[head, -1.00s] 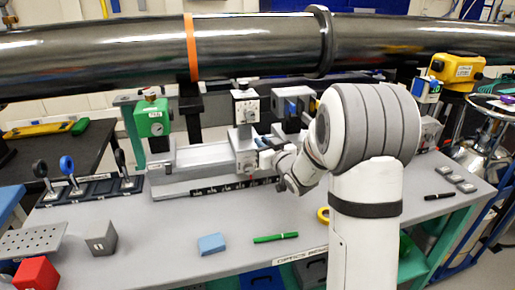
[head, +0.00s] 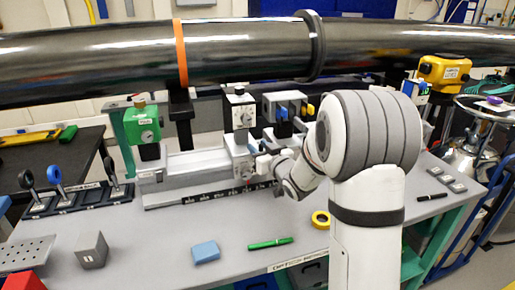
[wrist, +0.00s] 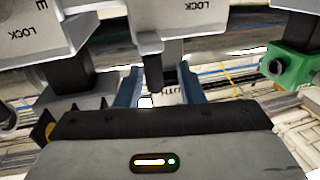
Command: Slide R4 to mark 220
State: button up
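The rail with its dark number strip (head: 212,194) runs along the back of the bench. A light grey carriage with a white dial block (head: 239,111) stands on the rail; I cannot read which one is R4. My gripper (head: 264,163) is just right of this carriage's lower block, partly hidden by my arm. In the wrist view, my gripper (wrist: 163,88) is open, with blue fingers on both sides of a grey post (wrist: 160,72). Gaps show between post and fingers. Grey blocks marked LOCK (wrist: 165,17) hang above it. The number 220 is not legible.
A green block (head: 142,125) stands at the rail's left end. A carriage with blue parts (head: 285,104) is to the right. A long dark pipe (head: 240,50) crosses above. A blue block (head: 206,252), green pen (head: 270,243) and yellow tape roll (head: 320,219) lie in front.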

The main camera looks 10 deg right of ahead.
jog(key=v, duration=0.7)
jog(key=shift+s+b, duration=0.25)
jog(key=shift+b, duration=0.1)
jog(key=shift+d+r, duration=0.1)
jog(key=s+m+g+h+p, duration=0.4)
jog(key=s+g, duration=1)
jog(key=s, duration=1.7)
jog(key=shift+a+r+h+p, duration=0.25)
jog(key=shift+r+h+p, duration=0.15)
jog(key=shift+h+p, duration=0.7)
jog(key=shift+o, duration=0.2)
